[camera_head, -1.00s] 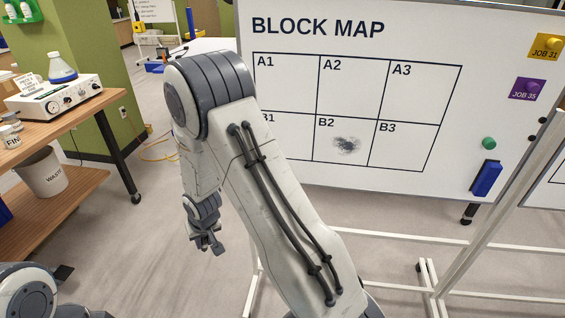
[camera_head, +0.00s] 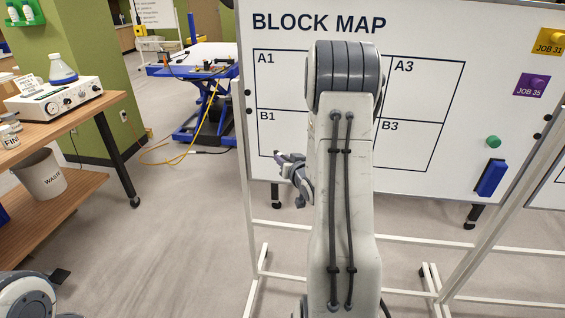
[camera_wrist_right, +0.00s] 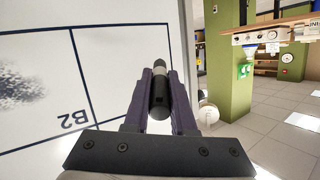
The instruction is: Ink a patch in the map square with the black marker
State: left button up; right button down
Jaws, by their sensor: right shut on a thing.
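My right gripper (camera_head: 291,172) is in front of the lower edge of square B1 (camera_head: 270,137) on the white block map board (camera_head: 420,180). In the right wrist view the right gripper (camera_wrist_right: 158,95) is shut on a dark marker (camera_wrist_right: 159,98) with a grey band, its tip pointing away from the wrist. I cannot tell whether the tip touches the board. The wrist view shows the board (camera_wrist_right: 125,60) upside down, with a dark smudged patch (camera_wrist_right: 15,88) in B2. My right arm hides A2 and B2 in the head view. My left gripper is out of view.
A green magnet (camera_head: 493,142) and blue eraser (camera_head: 491,178) are at the board's right, near yellow (camera_head: 548,43) and purple (camera_head: 531,85) job notes. A wooden bench (camera_head: 60,115) stands left, with a waste bin (camera_head: 40,175) on its lower shelf. Floor between is clear.

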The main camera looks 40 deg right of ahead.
jog(key=shift+w+d+p, duration=0.35)
jog(key=shift+w+d, duration=0.6)
jog(key=shift+d, duration=0.2)
jog(key=shift+w+d+p, duration=0.3)
jog(key=shift+w+d, duration=0.65)
jog(key=shift+d, duration=0.15)
jog(key=shift+w+d, duration=0.55)
jog(key=shift+d, duration=0.1)
jog(key=shift+s+d, duration=1.2)
jog(key=shift+s, duration=0.3)
jog(key=w+a+b, duration=0.1)
jog(key=w+a, duration=0.1)
jog(key=w, duration=0.1)
jog(key=shift+a+r, duration=0.1)
jog(key=shift+a, duration=0.1)
